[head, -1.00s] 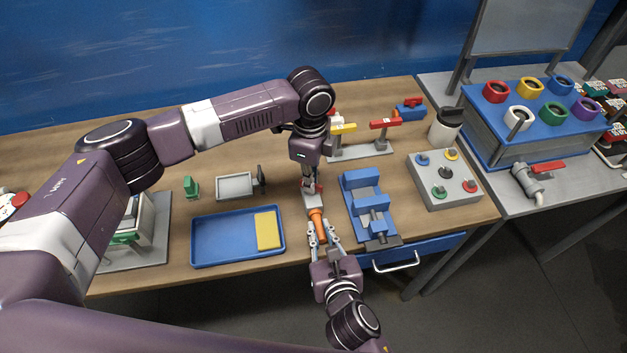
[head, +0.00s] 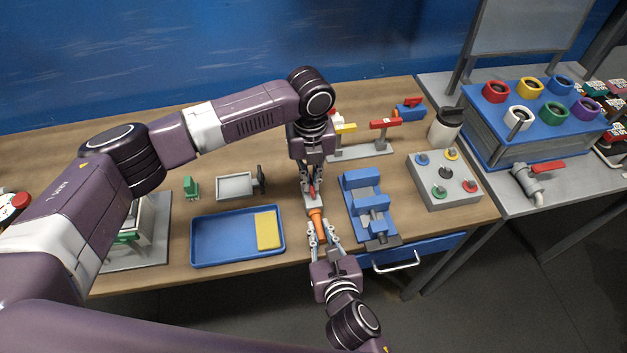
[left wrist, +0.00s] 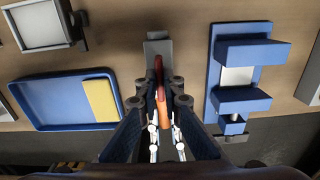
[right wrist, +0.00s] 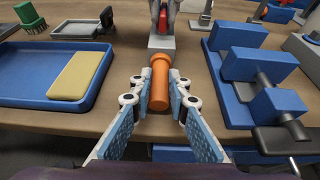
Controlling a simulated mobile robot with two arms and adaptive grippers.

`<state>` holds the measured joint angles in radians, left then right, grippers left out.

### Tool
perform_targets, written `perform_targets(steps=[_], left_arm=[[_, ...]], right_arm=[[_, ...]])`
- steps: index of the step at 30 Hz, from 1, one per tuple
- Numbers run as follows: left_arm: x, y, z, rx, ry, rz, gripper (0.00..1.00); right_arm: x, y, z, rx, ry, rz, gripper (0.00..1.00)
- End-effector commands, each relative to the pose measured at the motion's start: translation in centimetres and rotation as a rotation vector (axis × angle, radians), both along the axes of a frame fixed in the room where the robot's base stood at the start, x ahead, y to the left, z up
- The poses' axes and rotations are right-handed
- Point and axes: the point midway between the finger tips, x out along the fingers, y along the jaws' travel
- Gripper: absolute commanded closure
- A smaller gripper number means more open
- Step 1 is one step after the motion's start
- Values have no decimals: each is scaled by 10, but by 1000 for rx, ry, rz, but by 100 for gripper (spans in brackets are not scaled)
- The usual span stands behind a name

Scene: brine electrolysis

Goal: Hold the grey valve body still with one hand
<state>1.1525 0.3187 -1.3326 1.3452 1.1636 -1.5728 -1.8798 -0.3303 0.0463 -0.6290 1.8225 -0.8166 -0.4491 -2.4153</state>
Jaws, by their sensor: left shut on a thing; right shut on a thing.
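The grey valve body (head: 314,203) lies near the table's front edge, with an orange cylinder (head: 317,219) on its near side and a red handle (head: 311,191) on top. The grey body also shows in the right wrist view (right wrist: 161,42). My left gripper (head: 312,186) comes from above and is shut on the red handle; its fingers partly hide the valve. My right gripper (head: 319,234) comes from the front and is shut on the orange cylinder, with one finger on each side in the right wrist view (right wrist: 159,90).
A blue tray (head: 210,255) with a yellow block (head: 267,231) lies to the left. A blue vise (head: 369,205) stands close to the right. A grey button box (head: 445,185) is farther right. A stand with yellow and red handles (head: 362,153) is behind.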

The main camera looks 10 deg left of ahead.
Motion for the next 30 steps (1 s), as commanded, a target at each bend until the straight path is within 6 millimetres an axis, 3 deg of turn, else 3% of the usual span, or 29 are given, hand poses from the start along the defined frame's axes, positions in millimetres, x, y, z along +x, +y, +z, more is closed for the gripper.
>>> perform_targets(steps=[7,8,13,23,30], left_arm=[[1,2,0,4,-2,-9,100],[1,2,0,4,-2,-9,91],[1,1,0,3,-1,-8,73],[0,0,3,1,-1,-7,73],[1,0,41,-1,-4,-7,73]], right_arm=[[0,-1,-1,-4,2,-2,100],[0,-1,-1,-4,2,-2,100],[0,-1,-1,-4,2,-2,100],[0,-1,-1,-3,2,-1,100],[0,-1,-1,-3,2,-1,100]])
